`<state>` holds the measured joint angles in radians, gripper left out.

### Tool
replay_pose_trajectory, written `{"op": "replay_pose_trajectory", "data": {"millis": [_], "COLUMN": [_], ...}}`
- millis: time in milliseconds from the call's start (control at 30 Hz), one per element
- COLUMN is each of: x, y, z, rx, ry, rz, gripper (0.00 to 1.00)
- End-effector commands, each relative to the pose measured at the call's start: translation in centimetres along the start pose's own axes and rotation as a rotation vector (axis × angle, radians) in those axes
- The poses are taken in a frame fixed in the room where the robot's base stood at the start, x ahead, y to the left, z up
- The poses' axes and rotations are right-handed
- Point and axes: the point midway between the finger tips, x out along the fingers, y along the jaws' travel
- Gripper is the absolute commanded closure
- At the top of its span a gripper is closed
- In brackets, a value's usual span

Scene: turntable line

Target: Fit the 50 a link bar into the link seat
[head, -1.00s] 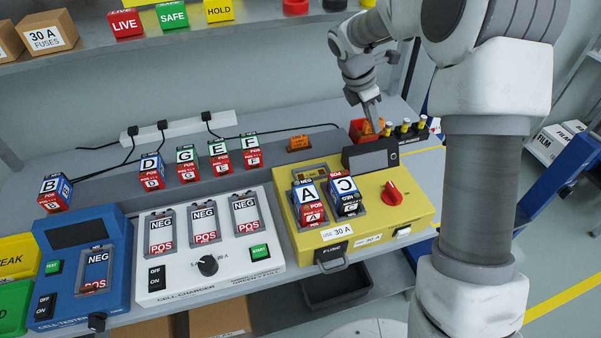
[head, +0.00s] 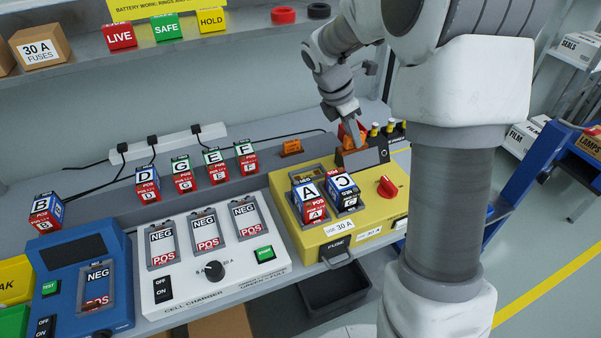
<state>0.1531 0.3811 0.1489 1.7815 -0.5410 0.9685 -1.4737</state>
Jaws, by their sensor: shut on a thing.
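My gripper (head: 354,131) is at the back right of the bench, just behind the dark display of the yellow unit (head: 372,203). It points down and is shut on an orange piece (head: 348,142), which looks like a link bar; its rating cannot be read. The display hides the lower part of what is there. Another orange piece (head: 291,147) sits apart on the grey ledge behind the yellow unit. Batteries A (head: 309,200) and C (head: 343,190) stand in the yellow unit. I cannot clearly make out the link seat.
A white cell charger (head: 208,262) and a blue cell tester (head: 83,290) stand to the left. Batteries B (head: 46,213), D (head: 147,185), G, E and F line the back. A red knob (head: 387,187) and several yellow-topped posts (head: 389,128) are near my gripper.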

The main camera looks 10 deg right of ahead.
Motion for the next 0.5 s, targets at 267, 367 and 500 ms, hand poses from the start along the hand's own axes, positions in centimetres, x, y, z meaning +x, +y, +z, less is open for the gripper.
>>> {"op": "replay_pose_trajectory", "data": {"millis": [267,367,500], "x": [1.5,2.0,2.3], "y": [3.4,4.4,5.4], "z": [-6.6,-8.6,-10.3], "rx": [-0.008,-0.006,-0.003], "ry": [0.000,0.001,0.000], "rz": [0.001,0.001,0.002], "gripper": [1.00,1.00,1.00]}}
